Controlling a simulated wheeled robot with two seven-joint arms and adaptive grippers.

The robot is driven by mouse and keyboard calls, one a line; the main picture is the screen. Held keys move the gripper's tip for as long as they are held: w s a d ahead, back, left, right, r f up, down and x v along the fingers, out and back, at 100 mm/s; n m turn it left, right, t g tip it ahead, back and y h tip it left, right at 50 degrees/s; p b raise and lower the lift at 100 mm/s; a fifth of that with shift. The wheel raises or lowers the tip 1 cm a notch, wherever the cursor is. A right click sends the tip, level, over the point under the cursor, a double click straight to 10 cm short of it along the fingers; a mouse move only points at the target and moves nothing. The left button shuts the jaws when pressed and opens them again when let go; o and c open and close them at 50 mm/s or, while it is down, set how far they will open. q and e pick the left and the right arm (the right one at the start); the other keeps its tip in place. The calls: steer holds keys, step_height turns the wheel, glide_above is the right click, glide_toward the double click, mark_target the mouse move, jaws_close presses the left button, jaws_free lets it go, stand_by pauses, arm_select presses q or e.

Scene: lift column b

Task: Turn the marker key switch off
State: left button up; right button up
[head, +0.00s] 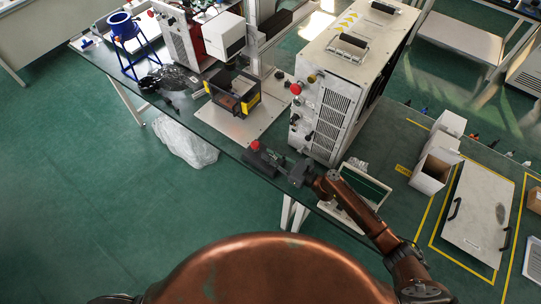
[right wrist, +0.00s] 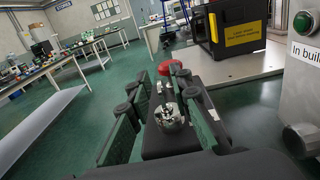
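A black control box (head: 262,159) with a red mushroom button (head: 255,145) sits at the table's front edge. In the right wrist view, the silver key switch (right wrist: 169,116) is on top of the black box, nearer than the red button (right wrist: 170,67). My right gripper (head: 282,164) is over the near end of the box. In its wrist view, the right gripper (right wrist: 163,108) is open, with one finger on each side of the key switch. Whether the fingers touch it, I cannot tell. The gripper hides the switch in the head view. My left gripper is out of view.
A tall white cabinet (head: 324,115) with a red button stands right of the box. A black and yellow enclosure (head: 233,92) stands on a pale plate (head: 244,124) behind. A tilted white-framed panel (head: 364,184) lies near my right arm.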

steer(key=shift+s+d, duration=0.1)
steer(key=shift+d, duration=0.05)
steer(key=v, duration=1.1)
steer(key=shift+s+d, duration=0.2)
steer(key=shift+d, duration=0.05)
